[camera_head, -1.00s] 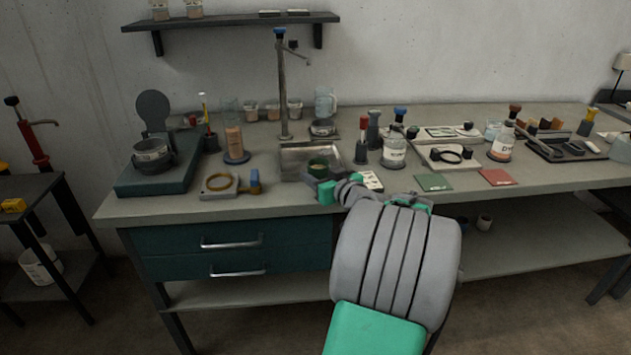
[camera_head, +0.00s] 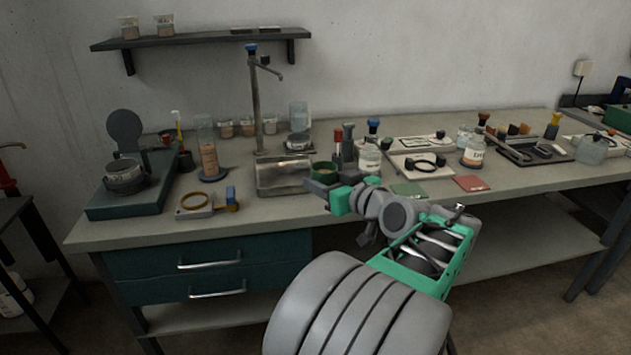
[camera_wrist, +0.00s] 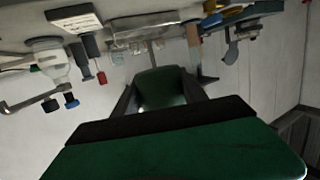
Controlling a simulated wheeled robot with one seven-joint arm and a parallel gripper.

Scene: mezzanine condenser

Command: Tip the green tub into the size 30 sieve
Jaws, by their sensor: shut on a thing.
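My gripper (camera_head: 322,187) is shut on the green tub (camera_head: 325,171), just right of the steel sink at the bench's front. The wrist view shows the tub (camera_wrist: 165,88) between the two dark fingers, and its contents cannot be made out there. A round metal sieve-like pan (camera_head: 125,174) sits on a teal base with a raised round lid at the bench's left end. A brass ring (camera_head: 195,201) lies on a small pale holder with a blue part, between that base and the sink. No size marking is readable, so I cannot tell which is size 30.
The steel sink (camera_head: 284,177) has a tall tap (camera_head: 256,100) behind it. A glass cylinder (camera_head: 207,150) stands to its left. The bench's front left strip is clear.

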